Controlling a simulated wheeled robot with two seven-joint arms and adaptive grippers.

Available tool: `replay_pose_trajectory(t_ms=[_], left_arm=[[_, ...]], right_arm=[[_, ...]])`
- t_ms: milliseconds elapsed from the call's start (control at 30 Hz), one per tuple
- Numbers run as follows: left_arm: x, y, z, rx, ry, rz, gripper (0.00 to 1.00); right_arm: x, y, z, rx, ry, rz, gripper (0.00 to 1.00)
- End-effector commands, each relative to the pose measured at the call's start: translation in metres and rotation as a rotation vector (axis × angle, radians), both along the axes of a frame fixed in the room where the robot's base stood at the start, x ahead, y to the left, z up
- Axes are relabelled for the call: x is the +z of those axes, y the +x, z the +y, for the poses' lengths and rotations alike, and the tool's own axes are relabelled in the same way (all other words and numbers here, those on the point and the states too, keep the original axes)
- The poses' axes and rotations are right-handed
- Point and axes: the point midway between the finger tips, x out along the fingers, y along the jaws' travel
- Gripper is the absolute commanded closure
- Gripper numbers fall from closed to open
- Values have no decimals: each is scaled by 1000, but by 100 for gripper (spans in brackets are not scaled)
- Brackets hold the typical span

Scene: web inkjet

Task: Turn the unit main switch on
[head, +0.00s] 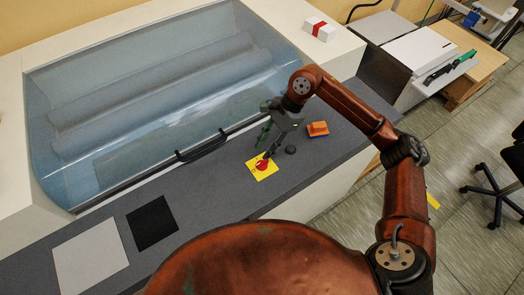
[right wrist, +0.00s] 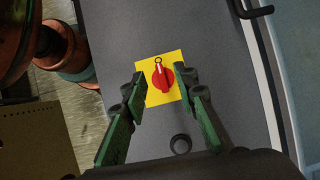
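The main switch is a red rotary knob (head: 262,165) on a square yellow plate (head: 254,171), on the dark grey ledge in front of the machine's clear cover. In the right wrist view the red knob (right wrist: 163,80) has a white line pointing at a ring-shaped mark at the plate's top edge. My right gripper (head: 266,146) is above the plate. In the right wrist view its green fingers (right wrist: 160,82) are open, one on each side of the knob. I cannot tell whether either finger touches it. My left gripper is not in view.
A small black round knob (head: 290,150) and an orange-and-blue piece (head: 317,129) are on the ledge close to my right gripper. A black handle (head: 203,147) runs along the clear cover's lower edge. Black (head: 152,222) and light grey (head: 90,264) squares lie on the left ledge.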

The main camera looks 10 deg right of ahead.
Motion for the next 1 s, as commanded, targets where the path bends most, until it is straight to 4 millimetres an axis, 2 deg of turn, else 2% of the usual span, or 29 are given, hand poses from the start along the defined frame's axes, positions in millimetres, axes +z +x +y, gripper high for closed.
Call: replay_pose_trajectory(t_ms=[100,167,600,800,1000], left_arm=[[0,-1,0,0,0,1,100],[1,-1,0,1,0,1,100],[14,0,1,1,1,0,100],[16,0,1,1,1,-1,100],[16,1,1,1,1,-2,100]], right_arm=[[-1,4,-18,23,-79,-9,73],[-5,4,-20,27,-91,-9,73],[-61,-6,2,27,-89,-7,73],[-72,-7,5,25,-90,-8,73],[-72,-7,5,24,-89,-9,73]])
